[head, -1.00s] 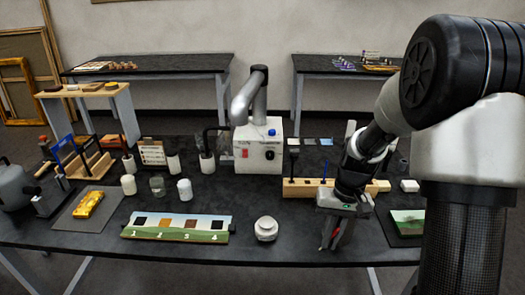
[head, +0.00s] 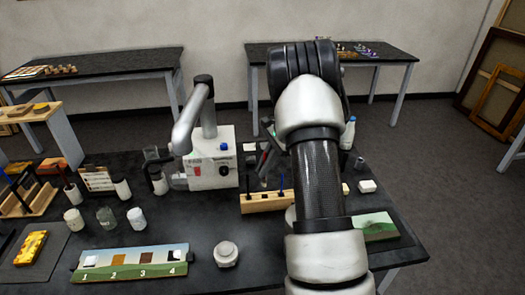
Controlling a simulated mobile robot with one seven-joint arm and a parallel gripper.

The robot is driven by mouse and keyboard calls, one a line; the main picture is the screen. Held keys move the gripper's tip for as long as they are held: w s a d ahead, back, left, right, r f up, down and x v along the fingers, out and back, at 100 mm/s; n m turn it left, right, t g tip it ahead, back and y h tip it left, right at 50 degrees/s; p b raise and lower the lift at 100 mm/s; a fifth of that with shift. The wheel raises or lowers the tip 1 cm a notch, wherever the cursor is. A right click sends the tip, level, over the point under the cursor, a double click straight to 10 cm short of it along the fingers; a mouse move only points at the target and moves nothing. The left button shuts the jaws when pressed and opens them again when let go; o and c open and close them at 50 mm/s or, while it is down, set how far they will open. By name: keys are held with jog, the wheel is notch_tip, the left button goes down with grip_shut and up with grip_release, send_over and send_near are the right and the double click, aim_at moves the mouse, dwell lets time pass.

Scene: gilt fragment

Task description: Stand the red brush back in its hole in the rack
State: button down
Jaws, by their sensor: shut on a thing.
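The wooden rack (head: 262,203) lies on the dark table, with its right part hidden behind my arm. A dark upright brush (head: 249,172) stands at its left end, and a blue brush (head: 281,186) stands farther right. My gripper (head: 265,160) is above and behind the rack, largely hidden by my arm. It is shut on the red brush (head: 264,157), of which only a small red part shows. The brush appears to be over the rack; I cannot tell whether its lower end touches a hole.
A white machine (head: 211,172) with a grey bent pipe stands just left of the rack.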

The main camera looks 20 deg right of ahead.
aim_at(265, 183)
jog(key=shift+w+d+r+m, duration=0.1)
jog(key=shift+w+d+m, duration=0.2)
jog(key=shift+w+d, duration=0.1)
jog(key=shift+s+f+b, duration=0.15)
jog(key=shift+f+b, duration=0.15)
jog(key=shift+f, duration=0.35)
jog(key=shift+f+b, duration=1.95)
jog(key=shift+f, duration=1.4)
jog(key=c, duration=1.8)
grip_release()
jog(key=v, duration=1.7)
jog(key=shift+s+d+r, duration=0.15)
